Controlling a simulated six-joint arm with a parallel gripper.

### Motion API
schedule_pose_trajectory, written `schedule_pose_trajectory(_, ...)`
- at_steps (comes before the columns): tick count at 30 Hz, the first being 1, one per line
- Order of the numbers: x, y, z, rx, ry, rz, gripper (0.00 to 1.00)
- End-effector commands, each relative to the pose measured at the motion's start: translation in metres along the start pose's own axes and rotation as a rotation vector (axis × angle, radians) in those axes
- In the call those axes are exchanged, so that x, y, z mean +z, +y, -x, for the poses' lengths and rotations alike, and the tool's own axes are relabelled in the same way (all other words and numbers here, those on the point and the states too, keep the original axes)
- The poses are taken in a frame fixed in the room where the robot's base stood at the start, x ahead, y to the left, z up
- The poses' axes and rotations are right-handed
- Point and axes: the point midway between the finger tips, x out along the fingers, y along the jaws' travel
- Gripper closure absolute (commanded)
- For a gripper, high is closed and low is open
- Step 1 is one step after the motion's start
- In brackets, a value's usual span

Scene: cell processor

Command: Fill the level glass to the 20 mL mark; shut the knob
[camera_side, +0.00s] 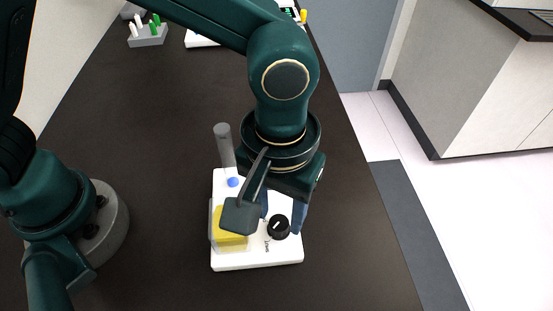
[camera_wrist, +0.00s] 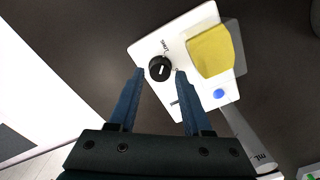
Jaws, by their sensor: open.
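A white device (camera_side: 285,256) stands on the dark table and carries a black knob (camera_side: 278,227) with a white pointer line. The knob also shows in the wrist view (camera_wrist: 160,68). My gripper (camera_wrist: 160,74) is open, with its blue fingertips on either side of the knob in the picture and no visible contact. In the side view, my gripper (camera_side: 282,218) points down at the knob. A grey tube (camera_side: 224,146), likely the level glass, rises at the device's far end. It bears "mL" lettering in the wrist view (camera_wrist: 255,150). Its liquid level cannot be read.
A clear container with yellow contents (camera_side: 230,241) sits on the device beside the knob, partly hidden by my wrist camera. A blue button (camera_side: 233,182) is near the tube. A grey rack (camera_side: 148,36) with white and green pieces stands far back. Table around the device is clear.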

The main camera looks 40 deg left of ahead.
Motion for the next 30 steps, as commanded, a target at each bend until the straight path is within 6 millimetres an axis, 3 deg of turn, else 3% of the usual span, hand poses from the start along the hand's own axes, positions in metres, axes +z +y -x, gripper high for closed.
schedule_pose_trajectory(6, 0.000, 0.000, -0.017, -0.002, -0.001, 0.000, 0.51)
schedule_pose_trajectory(13, 0.000, 0.000, -0.018, 0.000, 0.000, 0.000, 0.51)
schedule_pose_trajectory(14, 0.000, 0.000, -0.017, 0.000, 0.000, 0.000, 0.55)
schedule_pose_trajectory(17, 0.000, 0.000, -0.017, 0.000, 0.000, 0.000, 0.93)
schedule_pose_trajectory(18, 0.000, 0.000, -0.017, 0.000, 0.000, 0.000, 1.00)
schedule_pose_trajectory(30, 0.000, 0.000, -0.017, 0.000, 0.000, -0.063, 1.00)
